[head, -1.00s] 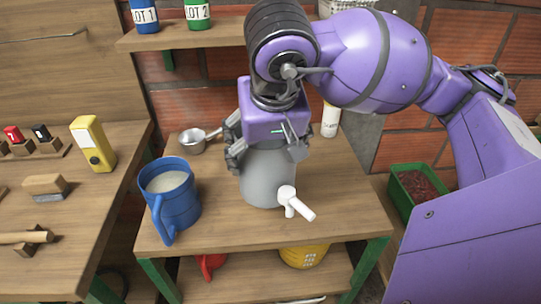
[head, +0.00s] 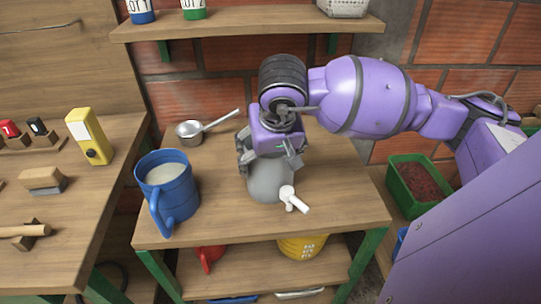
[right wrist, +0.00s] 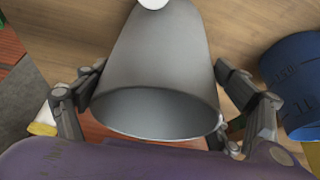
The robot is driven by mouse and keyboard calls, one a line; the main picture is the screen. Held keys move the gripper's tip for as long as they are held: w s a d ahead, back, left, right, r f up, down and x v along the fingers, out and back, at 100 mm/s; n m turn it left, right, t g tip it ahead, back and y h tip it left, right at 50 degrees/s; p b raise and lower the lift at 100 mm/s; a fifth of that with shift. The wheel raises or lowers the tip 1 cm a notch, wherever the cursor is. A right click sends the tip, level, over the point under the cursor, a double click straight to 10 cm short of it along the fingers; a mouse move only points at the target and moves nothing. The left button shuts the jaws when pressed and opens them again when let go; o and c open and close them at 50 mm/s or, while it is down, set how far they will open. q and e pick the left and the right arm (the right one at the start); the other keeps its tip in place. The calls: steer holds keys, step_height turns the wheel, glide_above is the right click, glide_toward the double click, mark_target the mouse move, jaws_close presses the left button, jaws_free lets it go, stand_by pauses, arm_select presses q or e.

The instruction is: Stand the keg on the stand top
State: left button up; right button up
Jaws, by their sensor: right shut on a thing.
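The grey keg (head: 268,183) with a white tap (head: 293,200) is upright over the front middle of the wooden stand top (head: 230,219). I cannot tell whether its base touches the wood. My right gripper (head: 269,163) reaches down from above and is shut on the keg, with a finger on each side of its upper part. In the right wrist view the keg (right wrist: 160,65) fills the middle between the fingers, its hollow round end facing the camera. My left gripper is not in view.
A shelf (head: 250,25) runs along the brick wall. A workbench (head: 60,215) is at left. Bare wood lies right of the keg.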

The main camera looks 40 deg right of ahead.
steer(key=shift+f, duration=0.15)
steer(key=o, duration=1.8)
steer(key=v, duration=1.2)
steer(key=shift+r+p, duration=0.2)
steer(key=shift+p, duration=0.1)
